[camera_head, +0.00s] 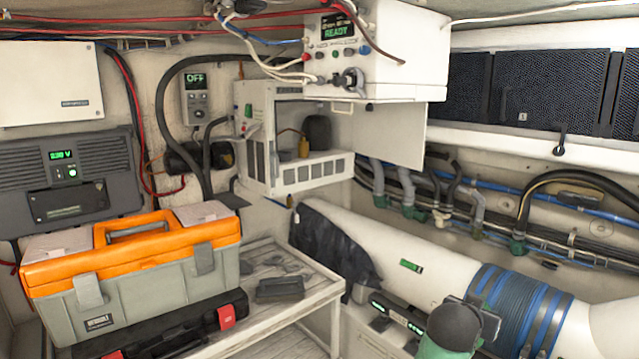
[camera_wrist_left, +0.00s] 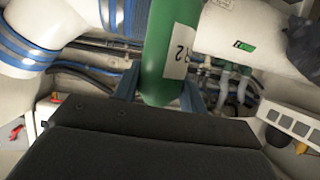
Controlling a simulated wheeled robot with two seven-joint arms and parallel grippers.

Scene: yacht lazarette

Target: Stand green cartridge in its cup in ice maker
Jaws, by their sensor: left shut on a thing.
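The green cartridge (camera_wrist_left: 170,50) stands out in the left wrist view, with a white label marked "2". My left gripper (camera_wrist_left: 158,92) is shut on it, a finger on each side. In the head view a dark round cap with a bit of green cartridge (camera_head: 436,350) shows at the bottom edge, low and right of the ice maker. The open white vented box (camera_head: 268,188), apparently the ice maker, is on the back wall, apart from the cartridge. A dark rounded shape (camera_head: 317,133) and a small brass bottle (camera_head: 303,147) show inside. I cannot make out the cup. My right gripper is not in view.
A white unit reading READY (camera_head: 415,60) overhangs the vented box. An orange-lidded toolbox (camera_head: 140,275) and dark case fill the left. A white duct (camera_head: 340,240) with a blue-banded hose (camera_head: 510,300) runs along the right. Open space lies before the vented box.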

